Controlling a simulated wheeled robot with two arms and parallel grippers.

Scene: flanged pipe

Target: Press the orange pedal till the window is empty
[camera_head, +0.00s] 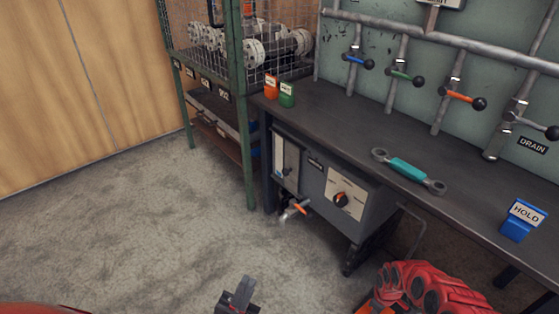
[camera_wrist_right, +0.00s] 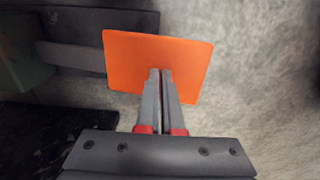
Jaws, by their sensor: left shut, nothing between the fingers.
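The orange pedal (camera_wrist_right: 150,62) is a flat plate in the right wrist view. My right gripper (camera_wrist_right: 160,75) has its two fingers together, with the tips over the plate's lower middle; I cannot tell whether they touch it. In the head view my red right arm (camera_head: 430,290) covers that area, and only a little orange shows beside it. A narrow upright window (camera_head: 286,156) is on the left of the grey cabinet's front; its level is too small to read surely. My left gripper (camera_head: 239,296) is shut and empty above the floor, at the bottom edge.
The workbench (camera_head: 340,122) carries a teal wrench (camera_head: 408,170), a blue HOLD sign (camera_head: 522,221), and orange and green tags. The grey cabinet (camera_head: 330,195) below has a dial and an orange-handled tap (camera_head: 298,208). Valve pipes stand behind. Floor at left is clear.

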